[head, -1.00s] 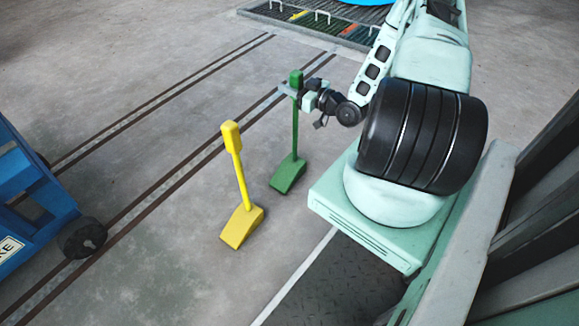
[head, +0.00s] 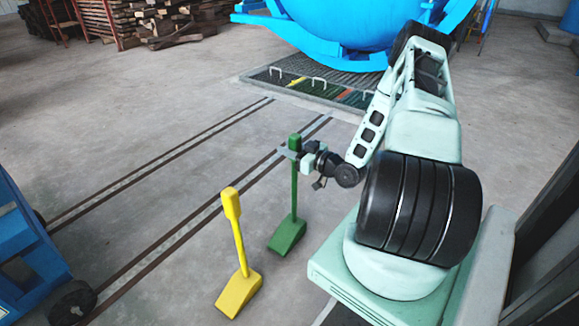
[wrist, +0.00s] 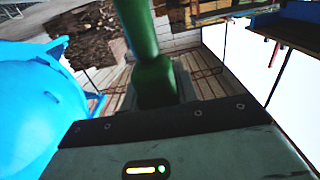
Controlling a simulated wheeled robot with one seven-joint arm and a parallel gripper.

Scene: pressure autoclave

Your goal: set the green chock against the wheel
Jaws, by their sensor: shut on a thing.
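The green chock (head: 287,236) is a wedge with an upright green post and a thicker grip at its top. My gripper (head: 293,151) is shut on that post just below its top; the post also fills the upper middle of the wrist view (wrist: 140,30). The wedge is at floor level; I cannot tell whether it touches the floor. A black wheel (head: 73,302) of the blue cart (head: 35,255) shows at the lower left, well apart from the green chock. The wheel is partly cut off by the frame's bottom edge.
A yellow chock (head: 239,292) with its own post stands left of the green one, between it and the cart. Dark rails (head: 165,192) run across the floor. A grated pit (head: 310,88) and a big blue vessel (head: 365,25) lie behind. Open floor lies to the left.

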